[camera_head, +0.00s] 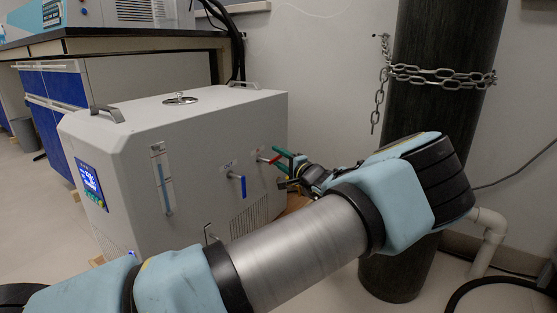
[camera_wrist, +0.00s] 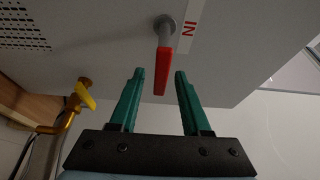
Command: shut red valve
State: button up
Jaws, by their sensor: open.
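The red valve handle (camera_wrist: 162,72) is on the side panel of the white machine (camera_head: 150,125), beside a label reading IN. In the wrist view it hangs from a grey round fitting, pointing toward my gripper (camera_wrist: 159,74). My gripper's green fingers are open, one on each side of the handle's free end, with gaps visible on both sides. In the head view the red valve (camera_head: 265,160) shows just left of my gripper (camera_head: 280,158), partly hidden by the fingers. How deep the handle sits between the fingers is hard to tell.
A blue-handled valve (camera_head: 238,180) sits to the left on the same panel. A yellow-handled brass tap (camera_wrist: 84,95) is left of my gripper in the wrist view. A dark cylinder (camera_head: 425,90) with a chain (camera_head: 440,77) stands right, behind my arm.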

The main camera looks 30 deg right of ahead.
jog(key=shift+c, duration=0.4)
grip_shut()
